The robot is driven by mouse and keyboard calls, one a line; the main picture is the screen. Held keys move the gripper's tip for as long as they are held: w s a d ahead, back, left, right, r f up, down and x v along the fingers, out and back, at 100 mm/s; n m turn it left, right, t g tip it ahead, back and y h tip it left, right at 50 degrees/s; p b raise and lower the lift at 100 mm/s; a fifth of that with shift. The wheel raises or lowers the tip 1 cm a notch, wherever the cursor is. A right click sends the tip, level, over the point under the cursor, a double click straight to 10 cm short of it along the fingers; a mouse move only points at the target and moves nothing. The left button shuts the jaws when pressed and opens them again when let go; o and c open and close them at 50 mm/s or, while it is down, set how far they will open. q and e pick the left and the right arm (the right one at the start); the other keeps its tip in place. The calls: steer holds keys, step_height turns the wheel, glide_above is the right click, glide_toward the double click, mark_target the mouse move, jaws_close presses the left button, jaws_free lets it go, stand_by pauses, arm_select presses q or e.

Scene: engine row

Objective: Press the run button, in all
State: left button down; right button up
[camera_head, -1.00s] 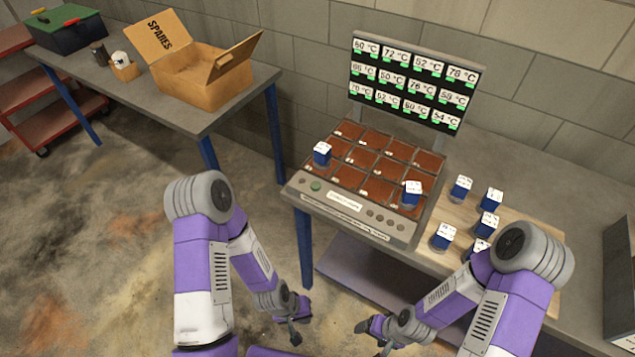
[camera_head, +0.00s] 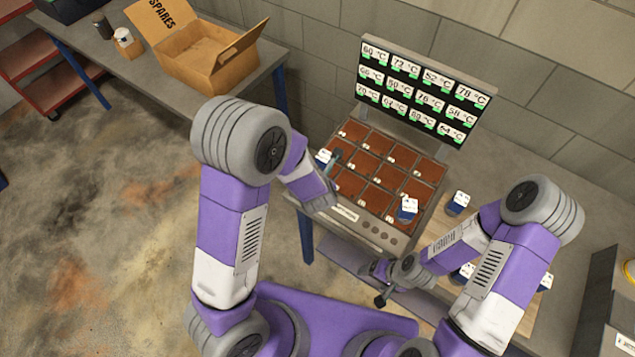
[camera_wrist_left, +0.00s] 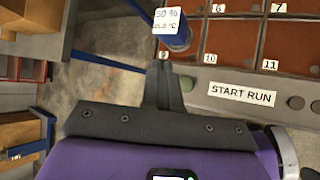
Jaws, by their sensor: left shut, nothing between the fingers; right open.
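The test station's grey front panel (camera_head: 372,238) carries a white START RUN label (camera_head: 346,213), also in the left wrist view (camera_wrist_left: 242,94). In that view a dark round button (camera_wrist_left: 187,83) lies left of the label, partly beside my fingers. A greyish round button (camera_wrist_left: 296,103) lies right of it. My left gripper (camera_wrist_left: 164,72) is shut and empty, over the panel's left end near a blue can (camera_wrist_left: 172,32). In the head view my left forearm covers the panel's left end. Contact with a button cannot be told. My right gripper (camera_head: 379,292) is open, low in front of the panel.
Brown numbered pads (camera_head: 373,171) hold two blue cans, one at right (camera_head: 407,210). A temperature display (camera_head: 423,92) stands behind. More cans (camera_head: 458,203) stand at the right, partly behind my right arm. A cardboard box (camera_head: 205,60) sits on the left table.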

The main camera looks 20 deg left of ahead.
arm_select(q)
steer(key=shift+s, duration=0.15)
steer(key=shift+f, duration=0.1)
step_height(320, 180, down, 8)
steer(key=b, duration=0.6)
steer(key=shift+r, duration=0.25)
steer(key=shift+f+b, duration=0.6)
steer(key=shift+b, duration=0.15)
stand_by(1.0)
steer(key=shift+f+b, duration=0.45)
steer(key=shift+b, duration=0.25)
steer(key=shift+f+b, duration=0.45)
steer(key=shift+b, duration=0.15)
stand_by(0.5)
steer(key=shift+r, duration=0.15)
steer(key=shift+r+p, duration=0.55)
steer(key=shift+r, duration=0.25)
